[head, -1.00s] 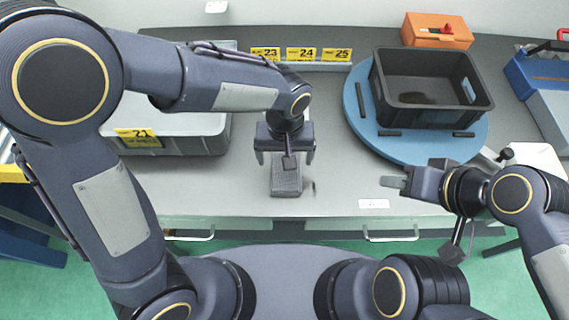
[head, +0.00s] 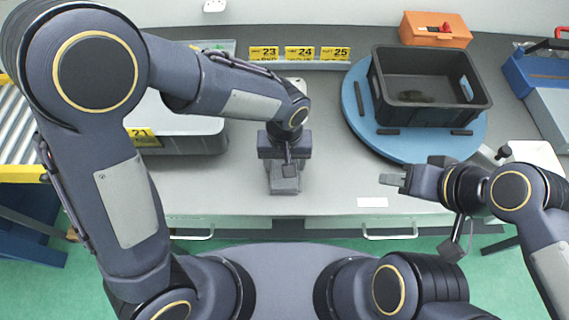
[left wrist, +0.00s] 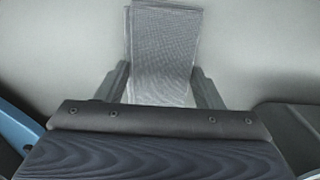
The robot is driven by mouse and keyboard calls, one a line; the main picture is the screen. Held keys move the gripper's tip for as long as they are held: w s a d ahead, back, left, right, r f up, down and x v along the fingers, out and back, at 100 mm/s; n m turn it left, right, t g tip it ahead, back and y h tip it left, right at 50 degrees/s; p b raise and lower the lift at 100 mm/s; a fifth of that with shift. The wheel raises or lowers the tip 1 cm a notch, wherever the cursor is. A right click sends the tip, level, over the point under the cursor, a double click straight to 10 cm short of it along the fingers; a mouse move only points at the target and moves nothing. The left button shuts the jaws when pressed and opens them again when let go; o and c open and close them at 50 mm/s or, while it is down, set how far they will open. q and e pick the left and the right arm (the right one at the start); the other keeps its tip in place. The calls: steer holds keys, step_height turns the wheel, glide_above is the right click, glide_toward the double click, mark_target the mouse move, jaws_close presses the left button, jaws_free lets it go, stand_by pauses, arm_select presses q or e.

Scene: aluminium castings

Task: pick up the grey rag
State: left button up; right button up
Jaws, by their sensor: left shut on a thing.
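The grey rag (head: 284,183) is a small folded, woven cloth on the grey worktop, below my left gripper in the head view. In the left wrist view the rag (left wrist: 165,45) lies between the two fingers and extends beyond them. My left gripper (head: 284,163) is shut on the rag; its wrist hides the rag's far part in the head view. The fingers also show in the left wrist view (left wrist: 162,88). I cannot tell whether the rag is clear of the worktop. My right gripper (head: 392,180) is apart from it at the right; its finger gap is unclear.
A black crate (head: 383,98) stands on a round blue turntable (head: 355,115). An orange box (head: 436,30) is behind it. A grey tray (head: 190,142) is at the left, partly behind my left arm. Yellow number tags (head: 300,53) line the back. The worktop between is clear.

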arm_select(q)
steer(key=shift+r, duration=0.55)
step_height(320, 180, up, 2)
steer(key=shift+r, duration=0.15)
steer(key=s+d+r+b, duration=0.1)
steer(key=s+d+r, duration=0.3)
steer(key=s+r, duration=0.5)
steer(key=shift+s+r+b, duration=0.3)
steer(key=shift+s+r, duration=0.05)
steer(key=shift+s, duration=1.9)
